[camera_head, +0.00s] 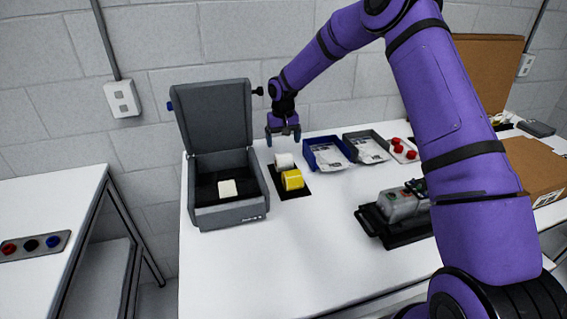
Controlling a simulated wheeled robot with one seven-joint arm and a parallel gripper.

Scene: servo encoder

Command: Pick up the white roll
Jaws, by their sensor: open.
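The white roll (284,161) stands on a black mat (290,194) on the white table. A yellow roll (292,180) is on the same mat, just in front of the white one. My gripper (283,138) points down, open and empty, above and slightly behind the white roll. Its fingertips appear apart from the roll. The white roll's lower front is partly hidden by the yellow roll.
An open grey case (230,216) with a pale block (228,188) stands left of the mat. A blue tray (327,167), a grey tray (384,137) and red buttons (398,148) are to the right. A grey device (400,203) sits on a black base. The front table is clear.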

